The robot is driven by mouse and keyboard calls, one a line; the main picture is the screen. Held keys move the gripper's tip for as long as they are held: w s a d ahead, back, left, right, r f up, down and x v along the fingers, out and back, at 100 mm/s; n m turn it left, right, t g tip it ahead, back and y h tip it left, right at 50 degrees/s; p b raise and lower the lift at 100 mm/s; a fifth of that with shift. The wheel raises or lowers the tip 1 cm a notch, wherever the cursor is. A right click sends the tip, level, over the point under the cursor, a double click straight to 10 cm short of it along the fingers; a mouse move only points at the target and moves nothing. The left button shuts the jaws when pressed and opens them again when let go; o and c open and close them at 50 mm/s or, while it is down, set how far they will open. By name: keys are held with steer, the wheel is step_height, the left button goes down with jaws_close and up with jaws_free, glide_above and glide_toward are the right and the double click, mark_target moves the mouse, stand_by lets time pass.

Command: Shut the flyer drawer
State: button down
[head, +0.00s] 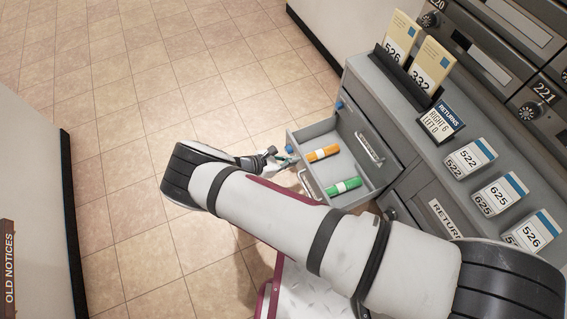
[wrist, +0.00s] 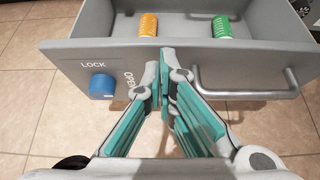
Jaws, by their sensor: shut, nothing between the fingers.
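The grey drawer, which I take to be the flyer drawer (head: 350,198), stands open from the cabinet. An orange roll (head: 323,153) and a green roll (head: 344,186) lie in it. In the wrist view the drawer front (wrist: 245,58) shows a blue knob (wrist: 102,86) by the words LOCK and OPEN, and a bar handle (wrist: 245,92) to the right. My gripper (wrist: 166,62) is shut and empty, its teal fingertips at the drawer front between knob and handle. I cannot tell whether they touch it. My gripper also shows in the head view (head: 287,155).
The grey cabinet top (head: 400,98) holds a rack of numbered cards (head: 408,75), a returns sign (head: 441,122) and several numbered card stacks (head: 470,158). Mailboxes (head: 485,45) rise behind it. Tiled floor (head: 110,100) lies clear left of the drawer.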

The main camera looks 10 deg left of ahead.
steer(key=shift+w+d, duration=0.1)
stand_by(0.3)
steer(key=w+d, duration=0.6)
steer(key=d, duration=0.3)
steer(key=w+d, duration=0.6)
steer(key=d, duration=0.2)
steer(key=shift+d, duration=0.4)
steer(key=a+f+p+v, duration=0.1)
steer(key=p+v, duration=0.2)
steer(key=v, duration=1)
steer(key=shift+s+a+f, duration=0.2)
steer(key=shift+s, duration=0.2)
